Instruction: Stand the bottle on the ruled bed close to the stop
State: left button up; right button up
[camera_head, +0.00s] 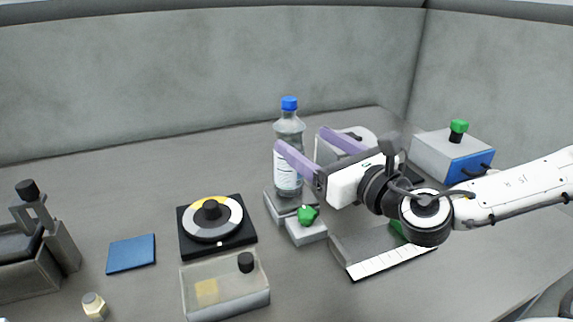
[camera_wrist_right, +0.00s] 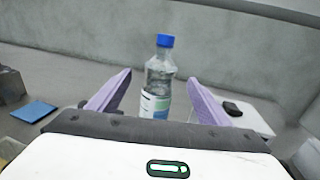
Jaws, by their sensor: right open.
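The clear bottle (camera_head: 289,150) with a blue cap and a white-and-blue label stands upright on a small grey block behind my right gripper. In the right wrist view the bottle (camera_wrist_right: 159,80) shows between the two spread fingers, beyond their tips or near them; I cannot tell the exact gap. My right gripper (camera_head: 302,143) is open and empty, its purple fingers pointing toward the back left. The ruled bed (camera_head: 388,262), a grey plate with a white marked edge, lies below my right wrist, partly hidden by it. The stop is not clearly seen. My left gripper is not in view.
A green knob (camera_head: 307,214) sits on a small block before the bottle. A round dial (camera_head: 210,219), a clear tray (camera_head: 226,296) and a blue square (camera_head: 132,253) lie to the left. A box with a green button (camera_head: 459,127) stands at right.

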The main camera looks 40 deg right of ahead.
aim_at(299, 134)
jog(key=shift+w+d+r, duration=0.1)
jog(key=shift+w, duration=0.65)
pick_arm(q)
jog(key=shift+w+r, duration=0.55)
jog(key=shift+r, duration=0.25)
pick_arm(e)
jog(key=shift+w, duration=0.4)
jog(key=shift+w+r, duration=0.15)
jog(key=shift+w, duration=0.4)
jog(key=w+p, duration=0.1)
jog(key=w, duration=0.1)
jog(key=shift+w, duration=0.4)
jog(key=shift+w+p, duration=0.35)
jog(key=shift+w, duration=0.25)
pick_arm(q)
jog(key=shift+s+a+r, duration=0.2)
